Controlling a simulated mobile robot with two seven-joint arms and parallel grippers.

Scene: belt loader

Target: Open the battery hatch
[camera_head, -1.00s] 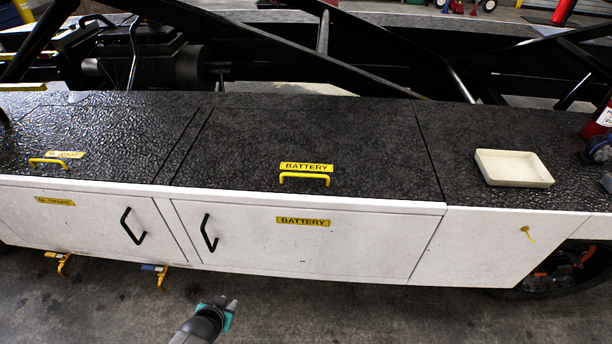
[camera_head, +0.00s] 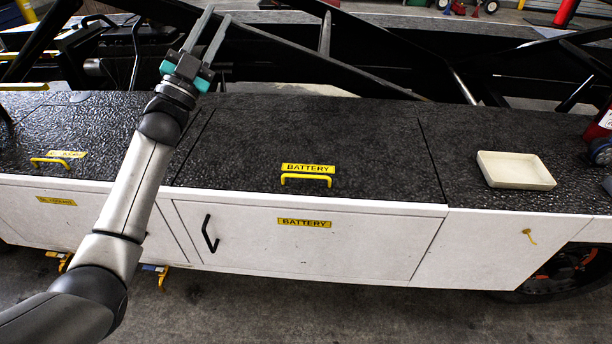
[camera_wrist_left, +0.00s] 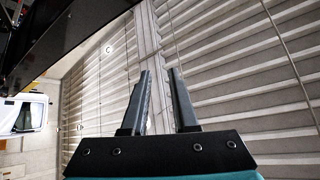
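The battery hatch (camera_head: 290,130) is a black textured panel on top of the loader's side, and it lies shut. A yellow handle (camera_head: 305,181) sits near its front edge, just below a yellow "BATTERY" label (camera_head: 308,168). My left gripper (camera_head: 218,30) is raised above and behind the hatch's left part in the head view, fingers pointing up. Its two fingers are apart with nothing between them; the left wrist view also shows the open fingers (camera_wrist_left: 158,95) facing a slatted ceiling. The hatch is not in the wrist view. My right gripper is not in view.
A white front door (camera_head: 290,242) below carries a black handle (camera_head: 210,233) and another "BATTERY" label. A cream tray (camera_head: 515,169) stands on the panel to the right. Dark frame beams (camera_head: 300,60) run behind the hatch. Another yellow-handled panel (camera_head: 50,135) is at left.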

